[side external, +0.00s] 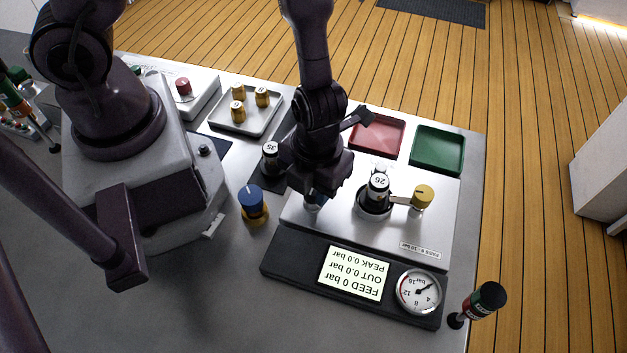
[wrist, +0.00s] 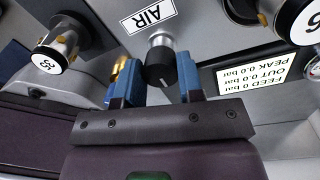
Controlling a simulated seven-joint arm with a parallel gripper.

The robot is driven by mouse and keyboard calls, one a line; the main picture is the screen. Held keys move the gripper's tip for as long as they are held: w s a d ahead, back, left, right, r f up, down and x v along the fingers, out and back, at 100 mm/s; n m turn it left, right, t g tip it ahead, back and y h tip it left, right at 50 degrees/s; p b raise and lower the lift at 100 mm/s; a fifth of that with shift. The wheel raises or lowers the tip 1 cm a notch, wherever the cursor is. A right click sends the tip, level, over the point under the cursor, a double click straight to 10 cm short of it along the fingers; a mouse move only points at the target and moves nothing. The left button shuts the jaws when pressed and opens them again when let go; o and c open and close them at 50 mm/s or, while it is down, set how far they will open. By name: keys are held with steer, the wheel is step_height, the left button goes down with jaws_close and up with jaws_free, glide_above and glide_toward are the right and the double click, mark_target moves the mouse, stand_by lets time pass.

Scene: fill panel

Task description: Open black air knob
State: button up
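The black air knob (wrist: 160,66) sits below the AIR label (wrist: 149,15) in the wrist view, with a pale mark on its face. My gripper (wrist: 156,90) is open, its blue fingertips to the left and right of the knob. I cannot tell whether either finger touches it. In the side external view my gripper (side external: 314,200) is low over the left part of the silver panel (side external: 335,226) and hides the knob. The display (side external: 354,274) reads FEED 0 bar, OUT 0.0 bar and PEAK 0.0 bar.
A cylinder marked 26 (side external: 377,187) stands in the panel's round holder, near a yellow knob (side external: 422,196). A cylinder marked 35 (side external: 270,154) and a blue-topped brass piece (side external: 252,204) stand left of my gripper. Red (side external: 377,134) and green (side external: 438,150) trays lie behind.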

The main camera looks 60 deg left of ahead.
steer(key=c, duration=0.3)
steer(key=n, duration=1.1)
steer(key=shift+h, duration=0.3)
steer(key=shift+n, duration=2.1)
steer(key=shift+w, duration=0.1)
steer(key=o, duration=0.9)
